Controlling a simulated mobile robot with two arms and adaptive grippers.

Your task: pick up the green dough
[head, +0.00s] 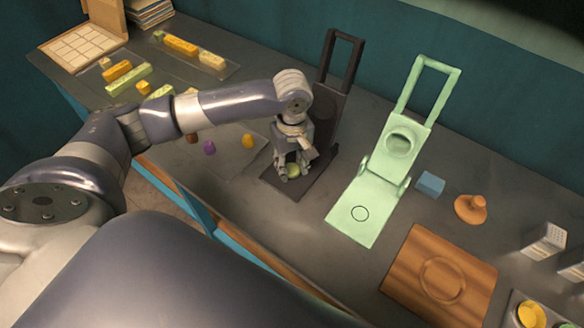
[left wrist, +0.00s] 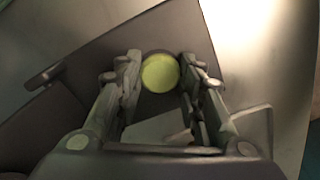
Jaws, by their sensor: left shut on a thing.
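The green dough (head: 293,170) is a small round yellow-green piece on the base of the dark press (head: 285,185). My left gripper (head: 292,168) points down over that base, with its fingers around the dough. In the left wrist view the dough (left wrist: 160,72) shows as a round disc between the fingertips of the left gripper (left wrist: 158,84), which are shut on it. The fingers hide part of the dough in the head view. My right gripper is not in view.
A light green press (head: 357,212) stands open to the right. Beyond it are a blue block (head: 430,184), an orange knobbed piece (head: 471,208) and a wooden board (head: 440,275). Purple (head: 210,147) and yellow (head: 249,141) pieces lie left of the dark press.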

